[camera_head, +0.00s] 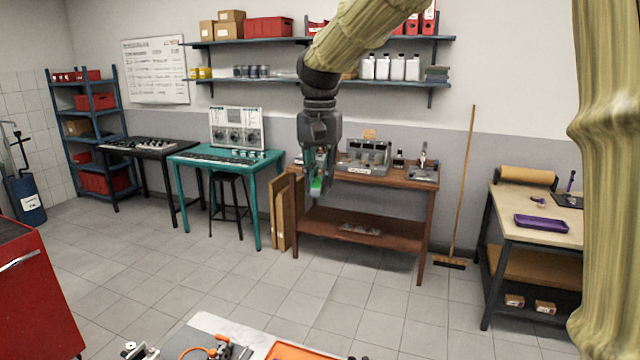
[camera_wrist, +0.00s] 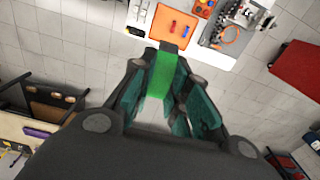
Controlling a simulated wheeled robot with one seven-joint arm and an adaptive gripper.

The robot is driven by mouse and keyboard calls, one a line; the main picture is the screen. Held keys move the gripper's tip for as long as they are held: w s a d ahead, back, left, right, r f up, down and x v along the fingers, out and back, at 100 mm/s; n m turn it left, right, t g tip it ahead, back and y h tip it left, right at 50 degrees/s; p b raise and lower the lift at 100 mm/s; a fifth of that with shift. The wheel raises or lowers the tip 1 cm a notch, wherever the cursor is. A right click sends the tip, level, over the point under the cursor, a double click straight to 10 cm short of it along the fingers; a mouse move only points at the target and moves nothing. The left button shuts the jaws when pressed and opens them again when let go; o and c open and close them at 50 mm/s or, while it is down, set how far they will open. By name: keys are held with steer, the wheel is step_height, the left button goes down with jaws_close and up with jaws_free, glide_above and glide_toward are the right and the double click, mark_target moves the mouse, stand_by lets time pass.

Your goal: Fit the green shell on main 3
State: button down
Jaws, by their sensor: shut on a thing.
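My gripper (camera_head: 318,180) hangs in mid-picture in the head view, in front of the brown wooden bench. It is shut on the green shell (camera_head: 316,186), a small green piece between its fingertips. In the wrist view the green shell (camera_wrist: 162,76) shows as a green strip between the fingers of my gripper (camera_wrist: 164,70). Main 3 cannot be made out in either view.
A white-topped table (camera_head: 210,322) with an orange tray (camera_head: 290,351) stands at the bottom of the head view. The brown bench (camera_head: 400,183) is behind my gripper. A pale bench (camera_head: 545,228) with a purple tray (camera_head: 541,222) is at right. The tiled floor between is clear.

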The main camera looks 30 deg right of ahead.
step_height(320, 180, up, 36)
stand_by(8.1)
